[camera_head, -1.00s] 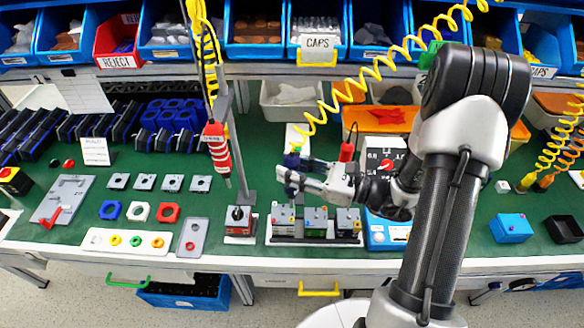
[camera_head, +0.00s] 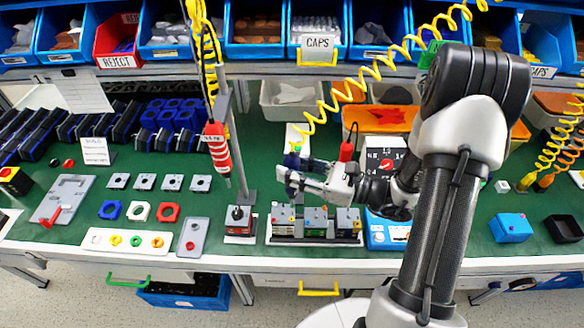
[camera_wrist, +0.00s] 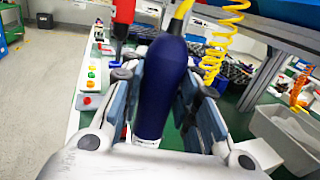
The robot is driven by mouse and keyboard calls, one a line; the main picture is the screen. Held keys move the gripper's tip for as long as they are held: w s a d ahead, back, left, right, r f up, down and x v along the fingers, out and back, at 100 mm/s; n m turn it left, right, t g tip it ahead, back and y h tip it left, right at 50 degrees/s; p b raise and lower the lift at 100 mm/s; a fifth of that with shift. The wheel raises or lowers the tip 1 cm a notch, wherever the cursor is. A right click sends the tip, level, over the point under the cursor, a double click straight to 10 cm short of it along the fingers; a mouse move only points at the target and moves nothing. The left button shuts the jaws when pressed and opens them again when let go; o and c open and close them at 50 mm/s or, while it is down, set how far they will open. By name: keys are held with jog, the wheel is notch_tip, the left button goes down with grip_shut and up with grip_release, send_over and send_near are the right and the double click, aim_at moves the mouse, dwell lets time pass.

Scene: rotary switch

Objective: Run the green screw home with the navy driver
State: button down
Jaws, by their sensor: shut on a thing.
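The navy driver (camera_wrist: 162,88) fills the middle of the wrist view, gripped between the two finger pads, with its yellow cord at the top. In the head view the driver (camera_head: 291,162) is a small dark shape at the end of my gripper (camera_head: 288,180). My gripper (camera_wrist: 163,92) is shut on its body. The driver's tip is hidden in both views. I cannot make out the green screw itself, nor whether the tip touches anything.
A rotary switch block (camera_head: 239,218) stands left of the modules, near a thin metal post (camera_head: 240,150). A red hanging tool (camera_head: 216,143) is left of my gripper. A blue-and-white device (camera_head: 386,232) sits right of the modules.

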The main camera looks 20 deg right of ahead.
aim_at(298, 158)
jog(key=shift+r+p, duration=2)
jog(key=shift+r, duration=0.35)
jog(key=shift+f, duration=0.2)
